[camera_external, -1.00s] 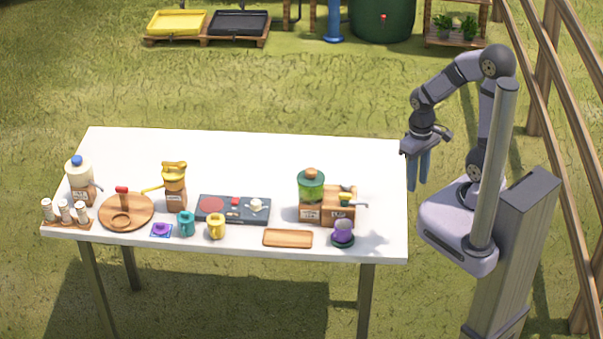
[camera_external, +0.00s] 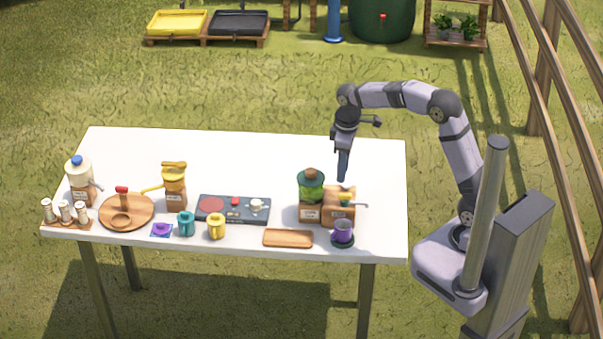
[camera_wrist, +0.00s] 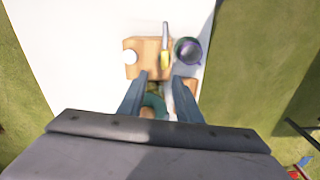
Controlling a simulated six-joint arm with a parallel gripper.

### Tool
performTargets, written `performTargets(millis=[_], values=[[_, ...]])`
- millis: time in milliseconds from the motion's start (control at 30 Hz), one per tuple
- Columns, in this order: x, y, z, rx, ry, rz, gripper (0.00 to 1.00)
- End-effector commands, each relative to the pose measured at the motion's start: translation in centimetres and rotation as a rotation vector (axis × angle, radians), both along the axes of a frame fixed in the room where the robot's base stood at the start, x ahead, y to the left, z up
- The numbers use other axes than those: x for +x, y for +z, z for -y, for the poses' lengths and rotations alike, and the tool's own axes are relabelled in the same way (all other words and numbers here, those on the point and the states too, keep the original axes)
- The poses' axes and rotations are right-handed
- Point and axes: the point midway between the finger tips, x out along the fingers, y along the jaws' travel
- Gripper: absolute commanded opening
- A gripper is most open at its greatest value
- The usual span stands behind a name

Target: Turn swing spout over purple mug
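The purple mug (camera_external: 342,231) stands on a dark green coaster at the table's front right. In the wrist view the mug (camera_wrist: 187,50) is upright with its opening showing. The grey swing spout (camera_external: 358,205) has a yellow part (camera_external: 345,196) and sits on a wooden block behind the mug. In the wrist view the spout (camera_wrist: 166,33) points up the picture, left of the mug and not over it. My gripper (camera_external: 343,180) is above the block, fingers down. In the wrist view my gripper (camera_wrist: 160,76) is open and empty, with the yellow part beyond its fingertips.
A green jar dispenser (camera_external: 311,190) stands left of the block. A wooden tray (camera_external: 288,239) lies left of the mug. A yellow mug (camera_external: 216,226), teal mug (camera_external: 186,223) and hob (camera_external: 233,209) are further left. The table's back (camera_external: 240,155) is clear.

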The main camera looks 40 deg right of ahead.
Motion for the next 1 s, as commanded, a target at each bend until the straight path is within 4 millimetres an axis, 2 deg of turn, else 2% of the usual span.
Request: performTargets(millis=[133,467,1000], values=[[-1.2,-0.2,0.3,-0.012,0.100,-0.046,0.31],[-1.3,-0.7,0.3,-0.013,0.134,-0.048,0.31],[-1.2,-6.7,0.3,-0.012,0.133,-0.048,0.31]])
